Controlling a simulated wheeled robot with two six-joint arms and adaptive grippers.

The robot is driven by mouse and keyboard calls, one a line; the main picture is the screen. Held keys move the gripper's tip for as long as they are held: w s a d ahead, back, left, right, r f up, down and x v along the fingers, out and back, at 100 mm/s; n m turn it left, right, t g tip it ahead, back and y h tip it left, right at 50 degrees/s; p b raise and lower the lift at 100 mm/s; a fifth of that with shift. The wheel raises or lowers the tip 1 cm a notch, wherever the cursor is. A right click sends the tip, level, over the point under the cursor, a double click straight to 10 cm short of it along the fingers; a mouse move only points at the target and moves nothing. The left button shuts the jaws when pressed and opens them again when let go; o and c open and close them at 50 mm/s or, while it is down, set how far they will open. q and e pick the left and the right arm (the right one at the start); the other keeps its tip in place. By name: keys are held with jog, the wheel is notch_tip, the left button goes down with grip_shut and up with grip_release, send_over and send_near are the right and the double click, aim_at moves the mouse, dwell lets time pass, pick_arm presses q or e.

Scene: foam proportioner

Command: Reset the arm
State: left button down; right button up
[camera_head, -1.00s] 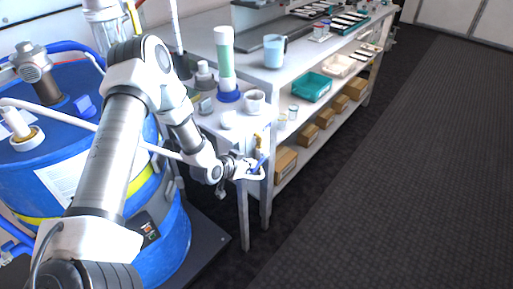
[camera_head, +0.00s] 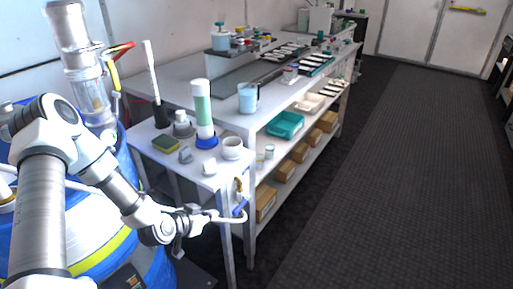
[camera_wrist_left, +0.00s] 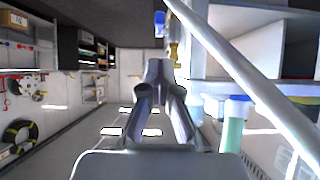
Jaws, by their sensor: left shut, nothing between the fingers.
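My left arm comes in from the left in the head view. Its gripper (camera_head: 192,222) is beside the left end of a bent white pipe (camera_head: 232,217), in front of the small table; contact there cannot be told. In the left wrist view the gripper's dark fingers (camera_wrist_left: 158,68) meet at the tips, shut and empty. A brass valve (camera_head: 239,186) with a blue handle (camera_head: 240,207) is at the small table's front corner, right of the gripper and apart from it. In the wrist view the brass valve (camera_wrist_left: 174,53) appears just beyond the fingertips. My right gripper is not in view.
The small table (camera_head: 222,176) carries a green-and-white cylinder (camera_head: 202,105), a white cup (camera_head: 232,148) and a sponge (camera_head: 166,144). A blue drum (camera_head: 85,240) stands below my arm. A long bench (camera_head: 180,78) extends rightward. The dark floor at right is clear.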

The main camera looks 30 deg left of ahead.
pick_arm(q)
jog(key=shift+w+f, duration=0.1)
jog(key=shift+f, duration=0.05)
jog(key=s+d+f+m+g+h, duration=0.1)
jog(key=s+d+f+m+g, duration=0.45)
jog(key=s+d+f, duration=0.75)
jog(key=s+d+n+g+y, duration=0.1)
jog(key=s+n+g, duration=0.4)
jog(key=s, duration=0.6)
jog(key=shift+d+n+g+y, duration=0.4)
jog(key=shift+d+n, duration=0.15)
jog(key=shift+n, duration=0.4)
